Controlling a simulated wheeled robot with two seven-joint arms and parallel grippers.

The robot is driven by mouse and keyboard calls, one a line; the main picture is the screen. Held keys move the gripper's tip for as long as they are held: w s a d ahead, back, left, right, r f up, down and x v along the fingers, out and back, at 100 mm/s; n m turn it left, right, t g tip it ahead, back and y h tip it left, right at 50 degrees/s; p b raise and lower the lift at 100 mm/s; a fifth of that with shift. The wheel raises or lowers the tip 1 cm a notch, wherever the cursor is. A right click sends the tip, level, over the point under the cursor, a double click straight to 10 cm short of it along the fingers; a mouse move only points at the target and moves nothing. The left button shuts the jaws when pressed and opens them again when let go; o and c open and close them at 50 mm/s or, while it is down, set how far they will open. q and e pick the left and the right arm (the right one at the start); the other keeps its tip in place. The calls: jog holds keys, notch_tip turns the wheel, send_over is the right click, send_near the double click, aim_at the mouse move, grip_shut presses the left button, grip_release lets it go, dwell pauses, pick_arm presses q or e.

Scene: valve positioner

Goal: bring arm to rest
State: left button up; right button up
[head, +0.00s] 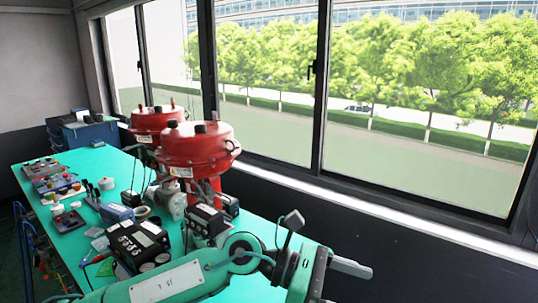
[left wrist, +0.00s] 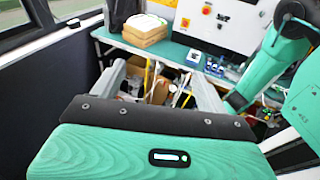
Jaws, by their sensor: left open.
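My left arm (head: 178,283) comes in from the bottom left of the head view and reaches to the right across the front of the table. My left gripper (head: 347,268) is at its end, beyond the table's right edge and in front of the dark wall under the window. In the left wrist view my left gripper (left wrist: 160,82) shows two grey fingers spread apart with nothing held between them. A green arm link (left wrist: 270,62) stands at the right of that view. My right gripper is not seen.
A green table (head: 92,163) holds red valve actuators (head: 195,145), black positioner boxes (head: 138,243), small tools and a blue case (head: 83,131).

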pick_arm(q)
notch_tip(320, 180, up, 6)
jog(key=w+a+n+t+h, duration=0.25)
jog(key=n+t+h, duration=0.5)
jog(key=n, duration=0.45)
jog(key=w+a+f+n+t+y, duration=0.2)
jog(key=w+a+n+t+y, duration=0.4)
jog(key=n+t, duration=0.85)
jog(key=s+a+f+n+g+y, duration=0.1)
jog(key=a+f+n+g+y, duration=0.1)
jog(key=a+f+n+y, duration=1.55)
jog(key=s+a+f+n+g, duration=0.4)
jog(key=s+f, duration=0.3)
jog(key=s, duration=0.1)
jog(key=s+a+f+n+g, duration=0.3)
jog(key=s+f+n+g, duration=0.1)
jog(key=s+f, duration=0.35)
jog(key=s+a+f+n+g, duration=0.4)
jog(key=s+f, duration=0.3)
jog(key=s, duration=0.2)
notch_tip(320, 180, down, 30)
jog(key=g, duration=0.1)
jog(key=s+a+f+g, duration=0.1)
jog(key=s+a+f, duration=0.2)
jog(key=s+f, duration=1.7)
jog(key=shift+f+m+h, duration=0.3)
